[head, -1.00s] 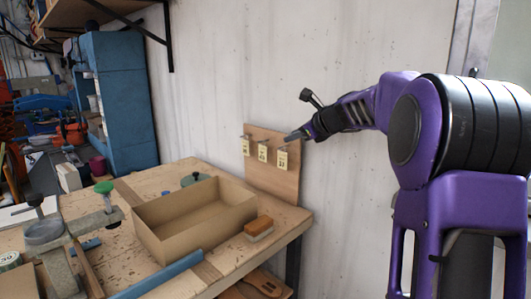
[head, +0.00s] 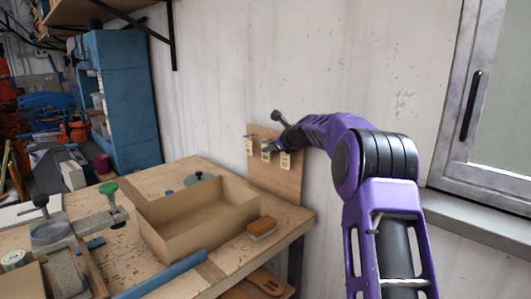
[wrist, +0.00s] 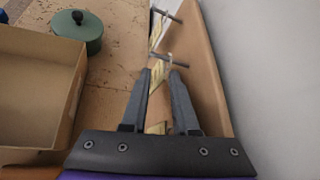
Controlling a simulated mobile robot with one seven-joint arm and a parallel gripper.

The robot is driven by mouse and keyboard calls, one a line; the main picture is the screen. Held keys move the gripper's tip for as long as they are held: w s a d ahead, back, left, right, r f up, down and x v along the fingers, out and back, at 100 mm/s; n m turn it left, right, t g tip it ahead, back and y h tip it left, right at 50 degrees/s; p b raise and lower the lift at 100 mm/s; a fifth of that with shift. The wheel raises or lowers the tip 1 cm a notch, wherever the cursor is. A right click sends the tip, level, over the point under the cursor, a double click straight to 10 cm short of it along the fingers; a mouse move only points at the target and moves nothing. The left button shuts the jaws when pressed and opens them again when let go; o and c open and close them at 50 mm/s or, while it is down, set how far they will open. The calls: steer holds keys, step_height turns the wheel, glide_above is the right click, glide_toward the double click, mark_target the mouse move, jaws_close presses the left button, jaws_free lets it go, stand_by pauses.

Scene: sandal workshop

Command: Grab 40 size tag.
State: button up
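Three small cream tags hang from pegs on an upright wooden board (head: 279,185) against the wall: a left tag (head: 248,147), a middle tag (head: 266,156) and a right tag (head: 285,161). Their numbers are too small to read surely, so I cannot tell which is 40. My gripper (head: 268,147) is at the middle tag, partly covering its top. In the wrist view my gripper (wrist: 164,74) is open, its two fingers apart, with a cream tag (wrist: 160,69) at the fingertips. Another cream piece shows low between the fingers, mostly hidden.
An open cardboard box (head: 195,222) stands on the workbench (head: 225,266) in front of the board. A brush (head: 262,228) lies right of it, and a green lidded pot (head: 199,179) stands behind it. The wall is close behind the board.

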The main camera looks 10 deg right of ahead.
steer(key=shift+x, duration=0.75)
jaws_close()
